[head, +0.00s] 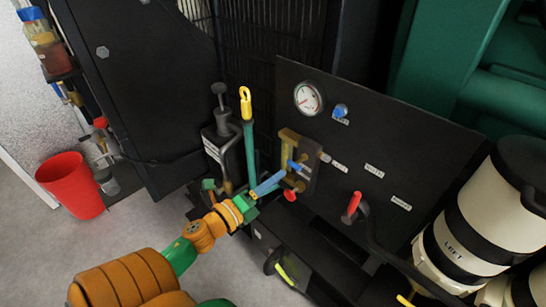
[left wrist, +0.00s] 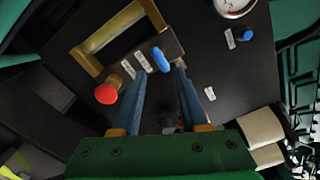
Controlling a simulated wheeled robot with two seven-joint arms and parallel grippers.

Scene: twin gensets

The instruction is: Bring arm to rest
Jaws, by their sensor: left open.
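My left gripper (head: 268,183) is at the end of the orange arm in the head view, in front of the dark panel (head: 345,150). In the left wrist view its two blue fingers (left wrist: 165,75) are apart with nothing held between them. A red knob (head: 290,195) is just below, at left in the wrist view (left wrist: 106,93). My right gripper is not in view.
A gauge (head: 308,98) and blue knob (head: 341,110) are higher on the panel, a red lever (head: 353,205) lower right. A yellow-topped dipstick (head: 246,103) and black pump (head: 221,122) stand near the arm. White canisters (head: 463,235) are right. A red bucket (head: 72,187) stands on open floor.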

